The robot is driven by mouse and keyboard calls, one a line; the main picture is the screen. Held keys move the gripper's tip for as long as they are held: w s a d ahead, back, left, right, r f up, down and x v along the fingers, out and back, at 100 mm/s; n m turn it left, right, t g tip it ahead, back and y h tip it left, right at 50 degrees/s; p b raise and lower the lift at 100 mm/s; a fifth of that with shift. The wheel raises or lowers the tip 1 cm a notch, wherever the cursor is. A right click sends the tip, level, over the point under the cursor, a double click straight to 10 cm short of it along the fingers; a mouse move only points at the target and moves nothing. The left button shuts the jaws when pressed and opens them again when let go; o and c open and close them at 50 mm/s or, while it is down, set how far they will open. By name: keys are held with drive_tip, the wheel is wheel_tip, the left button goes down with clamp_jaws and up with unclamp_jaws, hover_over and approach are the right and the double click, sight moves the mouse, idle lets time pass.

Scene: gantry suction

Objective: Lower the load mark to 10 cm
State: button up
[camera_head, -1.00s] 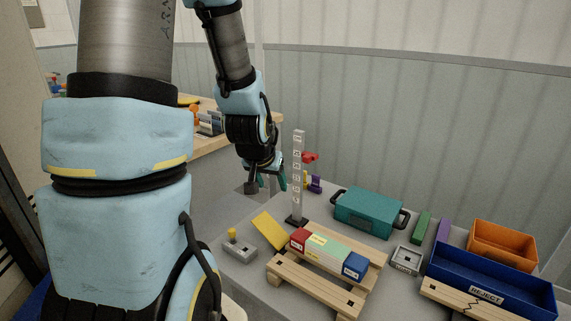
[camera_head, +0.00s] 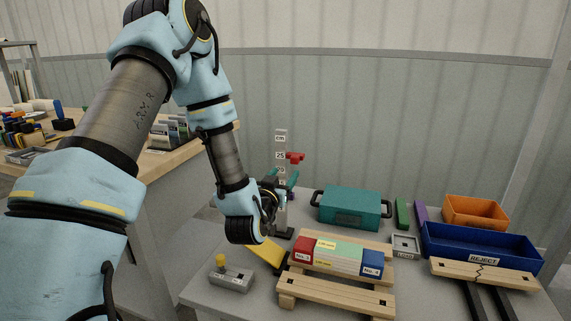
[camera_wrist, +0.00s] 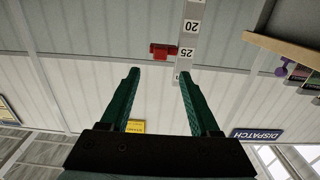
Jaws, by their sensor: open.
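The load mark is a red block (camera_head: 295,157) at the upper part of an upright grey scale post (camera_head: 281,138) with white number labels. In the wrist view the red mark (camera_wrist: 163,51) sits beside the 25 label of the scale (camera_wrist: 187,50). My gripper (camera_head: 287,185) is at the post, below the mark, partly hidden by my own wrist. In the wrist view its two green fingers (camera_wrist: 158,74) are spread apart with nothing between them. The mark appears beyond the fingertips, roughly centred between them. The lower part of the scale is partly hidden by my gripper.
A teal case (camera_head: 350,208) stands right of the post. A wooden pallet (camera_head: 335,291) with red, green and blue blocks is in front. A grey box with a yellow knob (camera_head: 231,278) and a yellow wedge (camera_head: 268,254) are near. A blue reject bin (camera_head: 485,250) is at right.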

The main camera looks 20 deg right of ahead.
sight(294, 161)
drive_tip(key=p+x, duration=0.1)
drive_tip(key=x, duration=0.8)
drive_tip(key=shift+w+d, duration=0.2)
clamp_jaws()
idle(1.1)
